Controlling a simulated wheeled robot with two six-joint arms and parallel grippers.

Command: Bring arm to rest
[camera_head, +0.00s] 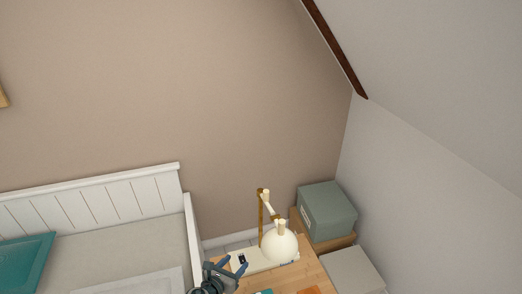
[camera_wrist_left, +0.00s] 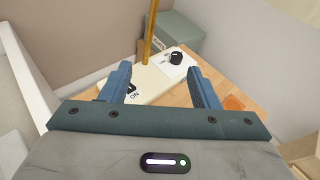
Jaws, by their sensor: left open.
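My left gripper (camera_head: 225,266) is low in the head view, at the left front edge of the wooden desk (camera_head: 312,272). In the left wrist view its two blue fingers (camera_wrist_left: 159,70) are spread apart with nothing between them. Beyond them is the cream base (camera_wrist_left: 150,84) of a desk lamp, with a brass post, a black knob (camera_wrist_left: 176,57) and an "ON" label. In the head view the lamp's round cream shade (camera_head: 279,246) hangs over the desk. I cannot tell whether the fingers touch the base. My right gripper is not in view.
A grey-green box (camera_head: 326,210) stands behind the desk, with a paler box (camera_head: 354,271) to its right. A white bed (camera_head: 120,200) with a teal pillow (camera_head: 22,262) is on the left. An orange item (camera_wrist_left: 233,103) lies on the desk. The sloped ceiling is at upper right.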

